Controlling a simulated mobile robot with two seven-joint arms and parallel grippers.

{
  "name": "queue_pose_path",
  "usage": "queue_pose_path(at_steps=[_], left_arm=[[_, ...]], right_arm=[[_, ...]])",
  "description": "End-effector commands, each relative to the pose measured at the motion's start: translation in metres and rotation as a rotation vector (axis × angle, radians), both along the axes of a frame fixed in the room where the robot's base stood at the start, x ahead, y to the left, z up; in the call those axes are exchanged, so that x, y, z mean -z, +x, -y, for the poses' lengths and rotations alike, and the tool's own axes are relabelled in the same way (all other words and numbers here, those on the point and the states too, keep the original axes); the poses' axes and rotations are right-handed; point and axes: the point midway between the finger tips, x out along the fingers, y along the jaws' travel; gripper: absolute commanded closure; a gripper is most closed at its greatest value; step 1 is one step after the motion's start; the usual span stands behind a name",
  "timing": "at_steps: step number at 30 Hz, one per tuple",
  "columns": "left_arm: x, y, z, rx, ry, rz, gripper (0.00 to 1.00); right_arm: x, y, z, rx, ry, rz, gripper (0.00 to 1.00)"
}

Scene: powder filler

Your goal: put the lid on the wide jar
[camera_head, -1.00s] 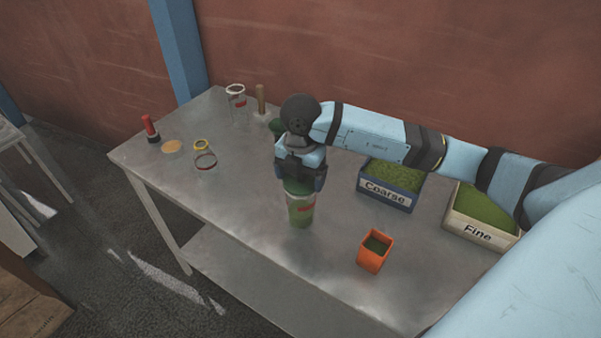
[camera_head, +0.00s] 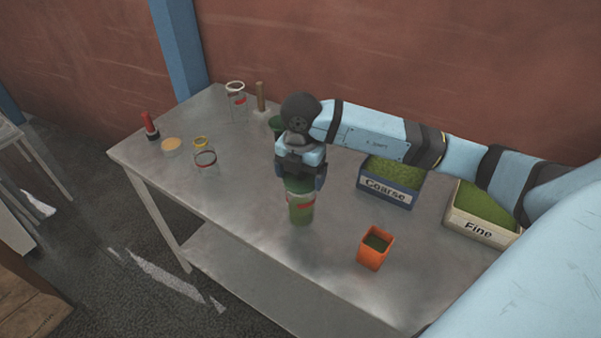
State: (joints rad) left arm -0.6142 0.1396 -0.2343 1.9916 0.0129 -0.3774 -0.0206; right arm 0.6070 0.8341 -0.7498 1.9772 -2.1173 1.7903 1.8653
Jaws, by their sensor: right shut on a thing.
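The wide jar (camera_head: 301,213) stands upright on the metal table, full of something green, with a red label on its side. My right gripper (camera_head: 300,186) is directly above it, pointing down. Its fingers are shut on a green, round thing at the jar's mouth, which looks like the lid. The gripper hides most of this lid, so I cannot tell whether it is seated on the rim. My left gripper is not in view.
An orange cup (camera_head: 375,249) stands right of the jar. The Coarse box (camera_head: 386,193) and Fine box (camera_head: 478,231) are farther right. A clear jar (camera_head: 237,103), a smaller jar (camera_head: 206,165), a tan disc (camera_head: 172,145) and a red-handled tool (camera_head: 150,126) stand left. The table's front left is clear.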

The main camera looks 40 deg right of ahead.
Motion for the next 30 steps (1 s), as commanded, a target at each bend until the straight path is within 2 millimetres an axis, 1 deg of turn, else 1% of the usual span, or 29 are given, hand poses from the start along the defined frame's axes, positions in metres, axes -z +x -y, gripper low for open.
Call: queue_pose_path(at_steps=[15,28,29,30], left_arm=[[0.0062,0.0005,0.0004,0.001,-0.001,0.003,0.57],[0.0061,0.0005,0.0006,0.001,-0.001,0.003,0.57],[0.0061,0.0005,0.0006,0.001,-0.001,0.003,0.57],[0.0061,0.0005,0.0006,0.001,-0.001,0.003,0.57]], right_arm=[[0.0096,0.0001,-0.0001,0.0,0.0,0.0,0.35],[0.0099,0.0001,-0.0001,0.0,0.0,0.0,0.36],[0.0099,0.0001,-0.0001,0.0,0.0,0.0,0.11],[0.0099,0.0001,-0.0001,0.0,0.0,0.0,0.02]])
